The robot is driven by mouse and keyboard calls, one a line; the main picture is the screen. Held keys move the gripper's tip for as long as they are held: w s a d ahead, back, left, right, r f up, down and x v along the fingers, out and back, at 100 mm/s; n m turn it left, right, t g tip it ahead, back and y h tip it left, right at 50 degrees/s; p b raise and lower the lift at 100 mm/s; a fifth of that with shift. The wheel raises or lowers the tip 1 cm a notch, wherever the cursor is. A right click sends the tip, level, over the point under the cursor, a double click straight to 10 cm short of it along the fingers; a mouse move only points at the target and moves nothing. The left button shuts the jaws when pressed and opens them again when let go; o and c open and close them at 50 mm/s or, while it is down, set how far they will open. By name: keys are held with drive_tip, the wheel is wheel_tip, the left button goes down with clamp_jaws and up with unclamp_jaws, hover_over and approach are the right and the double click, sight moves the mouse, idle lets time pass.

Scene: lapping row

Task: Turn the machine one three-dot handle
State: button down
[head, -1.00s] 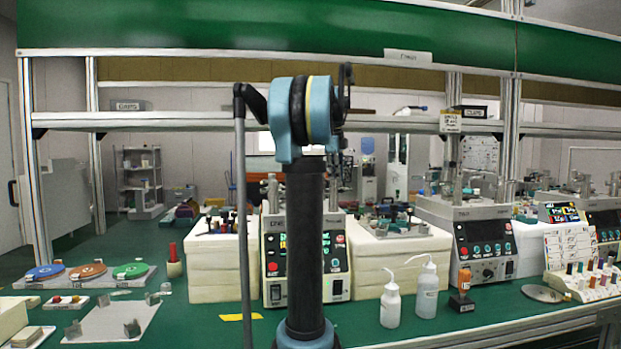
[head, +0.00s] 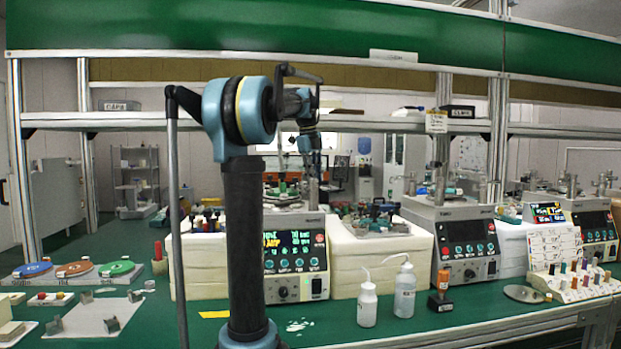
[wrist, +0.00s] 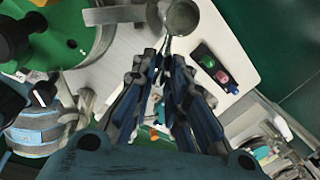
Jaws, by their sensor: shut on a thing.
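My gripper (wrist: 163,62) is shut, its two blue-grey fingers closed around the thin stem of a metal handle. The round grey end of the handle (wrist: 182,17) shows just beyond the fingertips in the wrist view. The dot marks on it are too small to read. In the head view, my gripper (head: 312,165) points down over the middle machine (head: 293,262), which has a lit display and a row of knobs. My arm column hides this machine's left side. The handle itself cannot be made out in the head view.
In the wrist view, a green disc (wrist: 75,45) and a black knob (wrist: 12,38) lie left of the fingers. White bottles (head: 367,304) and a second machine (head: 460,240) stand right in the head view.

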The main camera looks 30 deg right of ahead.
drive_tip(key=shift+w, duration=0.15)
drive_tip(key=c, duration=1.6)
unclamp_jaws()
drive_tip(key=r, duration=0.4)
drive_tip(key=a+r, duration=0.1)
drive_tip(key=r, duration=0.2)
drive_tip(key=a+r, duration=0.1)
drive_tip(key=r, duration=0.3)
drive_tip(key=shift+s+a+r, duration=0.2)
drive_tip(key=shift+a+r, duration=0.05)
drive_tip(key=shift+r, duration=0.1)
